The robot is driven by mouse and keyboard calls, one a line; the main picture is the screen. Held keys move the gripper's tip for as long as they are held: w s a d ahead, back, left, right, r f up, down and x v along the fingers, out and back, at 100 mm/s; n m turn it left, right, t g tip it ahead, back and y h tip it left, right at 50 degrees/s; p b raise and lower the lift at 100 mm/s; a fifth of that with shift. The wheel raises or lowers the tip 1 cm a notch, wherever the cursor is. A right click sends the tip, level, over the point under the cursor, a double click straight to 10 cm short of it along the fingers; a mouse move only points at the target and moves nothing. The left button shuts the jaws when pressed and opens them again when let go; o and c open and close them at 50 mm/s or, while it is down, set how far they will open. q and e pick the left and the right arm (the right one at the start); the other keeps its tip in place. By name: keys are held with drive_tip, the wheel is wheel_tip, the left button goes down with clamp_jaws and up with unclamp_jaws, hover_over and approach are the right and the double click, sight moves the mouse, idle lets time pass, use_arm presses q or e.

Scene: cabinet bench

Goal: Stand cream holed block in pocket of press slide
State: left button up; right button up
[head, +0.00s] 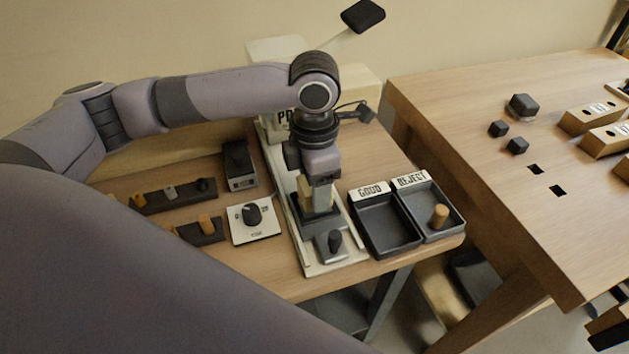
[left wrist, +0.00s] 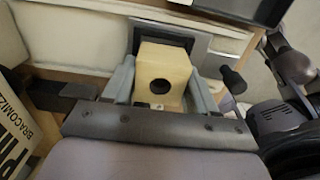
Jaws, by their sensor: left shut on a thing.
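The cream holed block (left wrist: 163,58) is between the two fingers of my left gripper (left wrist: 160,82) in the left wrist view, its round dark hole facing the camera. In the head view my left gripper (head: 317,205) points down over the press slide (head: 329,246), shut on the block, which shows only as a pale strip. The slide has a grey carriage and a dark knob on a long white base. A dark square edge shows behind the block in the wrist view. I cannot tell whether the block's lower end is inside the pocket. My right gripper is not in view.
Right of the slide are the GOOD tray (head: 384,232), empty, and the REJECT tray (head: 455,222), holding an orange-tan peg (head: 439,215). Left are a white dial plate (head: 255,230), a dark box (head: 239,163) and dark peg racks (head: 174,194). A second table (head: 470,150) stands right.

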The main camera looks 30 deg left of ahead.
use_arm(q)
drive_tip(key=shift+f+p, duration=0.5)
drive_tip(key=shift+f, duration=0.05)
idle(0.6)
drive_tip(key=shift+f, duration=0.25)
drive_tip(key=shift+f+p, duration=0.15)
drive_tip(key=shift+p, duration=0.35)
drive_tip(key=shift+s+f, duration=0.1)
drive_tip(key=shift+f, duration=0.05)
idle(0.4)
drive_tip(key=o, duration=1.1)
drive_tip(key=shift+c, duration=0.2)
drive_tip(key=shift+o, duration=0.4)
drive_tip(key=shift+f, duration=0.1)
drive_tip(key=shift+s+d, duration=0.1)
drive_tip(key=shift+d, duration=0.05)
